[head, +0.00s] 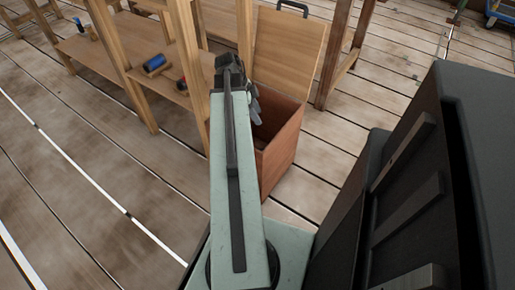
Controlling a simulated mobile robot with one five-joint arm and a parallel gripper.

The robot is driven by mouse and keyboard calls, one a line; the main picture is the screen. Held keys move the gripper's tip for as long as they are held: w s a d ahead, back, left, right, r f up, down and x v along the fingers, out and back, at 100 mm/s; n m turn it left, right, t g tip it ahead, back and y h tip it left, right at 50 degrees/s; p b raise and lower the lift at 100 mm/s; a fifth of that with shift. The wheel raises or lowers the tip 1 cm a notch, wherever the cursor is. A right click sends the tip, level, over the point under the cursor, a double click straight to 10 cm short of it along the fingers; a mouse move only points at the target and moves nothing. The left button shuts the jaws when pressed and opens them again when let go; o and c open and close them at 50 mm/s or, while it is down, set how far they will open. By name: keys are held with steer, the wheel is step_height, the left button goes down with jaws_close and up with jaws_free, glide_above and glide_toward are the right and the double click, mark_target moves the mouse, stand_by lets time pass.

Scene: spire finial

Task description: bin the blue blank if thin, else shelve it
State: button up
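A blue cylinder (157,63) with a dark end lies on the lower board of a wooden shelf unit (130,58) at the upper left. I cannot judge its thickness from here. An open wooden bin (280,152) stands right of my arm, its lid (288,45) raised with a dark handle on top. My gripper (255,106) is at the far end of my pale green arm, over the bin's left side. The arm hides part of the bin and shelf. The fingers are small and partly overlapped, so whether they are open or shut is unclear.
A small red and dark item (182,85) lies right of the cylinder on the shelf, and another red and dark item (82,27) lies farther left. Wooden posts stand around the shelf. Plank floor (90,145) is clear at the left. A blue wheeled thing (500,12) is at the far upper right.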

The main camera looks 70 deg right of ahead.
steer(key=shift+r, duration=0.1)
steer(key=p+v, duration=0.7)
steer(key=shift+r, duration=0.25)
steer(key=shift+w, duration=0.15)
